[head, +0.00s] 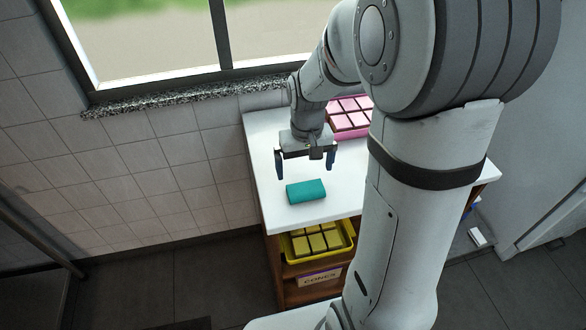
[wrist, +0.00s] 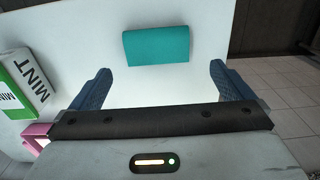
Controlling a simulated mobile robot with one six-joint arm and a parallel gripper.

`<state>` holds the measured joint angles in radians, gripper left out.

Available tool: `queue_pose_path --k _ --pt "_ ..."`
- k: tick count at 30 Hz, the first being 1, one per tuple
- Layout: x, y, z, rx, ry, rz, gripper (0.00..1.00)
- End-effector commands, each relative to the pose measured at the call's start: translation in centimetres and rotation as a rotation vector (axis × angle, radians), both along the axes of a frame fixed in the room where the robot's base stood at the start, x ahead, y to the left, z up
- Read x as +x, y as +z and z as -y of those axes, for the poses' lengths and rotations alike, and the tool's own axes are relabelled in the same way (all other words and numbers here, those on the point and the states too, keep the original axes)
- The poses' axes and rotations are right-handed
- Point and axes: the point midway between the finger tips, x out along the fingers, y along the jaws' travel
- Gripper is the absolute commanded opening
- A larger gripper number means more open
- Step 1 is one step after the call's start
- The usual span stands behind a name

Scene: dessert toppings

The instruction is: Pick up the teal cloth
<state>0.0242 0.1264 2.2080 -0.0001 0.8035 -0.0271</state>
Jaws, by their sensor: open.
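The teal cloth (head: 306,191) lies as a small folded block on the white counter top (head: 268,150), close to its front edge. In the wrist view the cloth (wrist: 156,46) is at the upper middle, beyond the fingertips. My gripper (head: 306,172) is open and empty, its two fingers pointing down. It is above the counter, on the wall side of the cloth, and does not touch it. In the wrist view the dark blue fingertips of my gripper (wrist: 160,75) are spread wider than the cloth.
A pink tray (head: 350,132) with several pink blocks stands farther back on the counter, partly behind my arm. A green and white box marked MINT (wrist: 28,82) is at the left in the wrist view. Below the counter, a yellow tray (head: 352,243) holds several yellow blocks.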

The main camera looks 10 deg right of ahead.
Motion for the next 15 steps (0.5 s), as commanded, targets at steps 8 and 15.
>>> queue_pose_path --k 8,15 --pt "0.1 -3.0 0.1 0.000 -0.001 -0.008 1.00" --pt "-0.1 -6.4 0.5 0.000 -0.001 -0.008 1.00"
